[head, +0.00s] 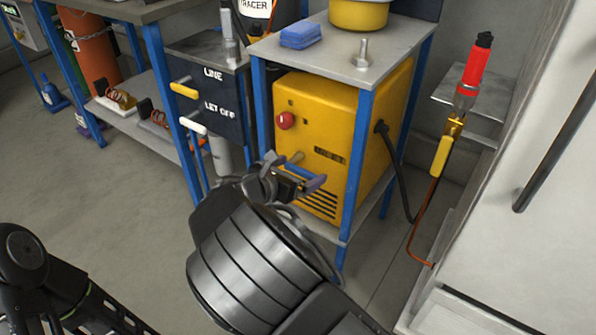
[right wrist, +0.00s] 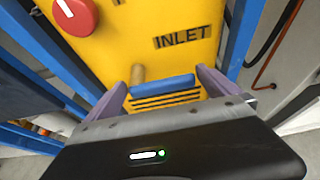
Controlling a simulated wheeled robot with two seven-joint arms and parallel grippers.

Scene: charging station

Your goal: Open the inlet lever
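The inlet lever has a blue handle (head: 303,172) on a brass stub at the front of the yellow machine (head: 340,115). In the right wrist view the blue handle (right wrist: 163,87) lies level under the INLET label (right wrist: 181,40). My right gripper (head: 294,172) is at the machine's front; its purple fingers (right wrist: 161,88) are spread on either side of the handle. The handle shows between them, with gaps at both ends; whether the fingers reach fully around it I cannot tell. Part of my left arm shows at bottom left, but its gripper is out of view.
A red knob (head: 286,120) sits above the lever. Blue frame posts (head: 355,165) stand close on both sides. To the left is a dark panel with a yellow handle (head: 184,90) and a white handle (head: 194,128). A hose and a red-topped fitting (head: 472,72) are at right.

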